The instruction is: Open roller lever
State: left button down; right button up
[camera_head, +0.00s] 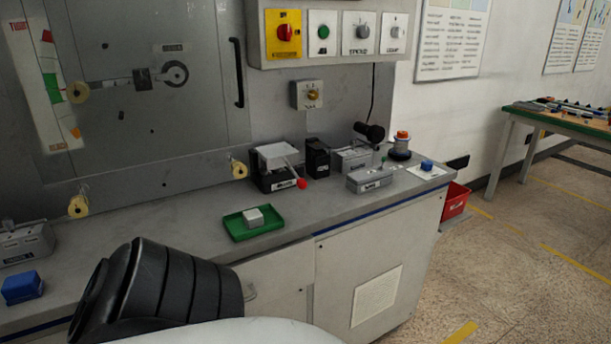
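A small device with a black base and a pale top block (278,157) stands on the grey counter against the panel. A lever with a red ball knob (302,183) sticks out at its front right and slopes down toward the counter. This looks like the roller lever, but its label is too small to read. I cannot tell whether it is open. Neither gripper is in view. A black ribbed part at the lower left looks like one of my arm links.
A green tray (231,224) holding a pale block (253,217) lies in front of the device. Black and grey devices (317,158) stand to its right. A blue block (22,287) is at far left. A switch box (333,38) hangs above.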

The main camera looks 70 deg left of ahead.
aim_at(276, 155)
jog(key=u, duration=1.95)
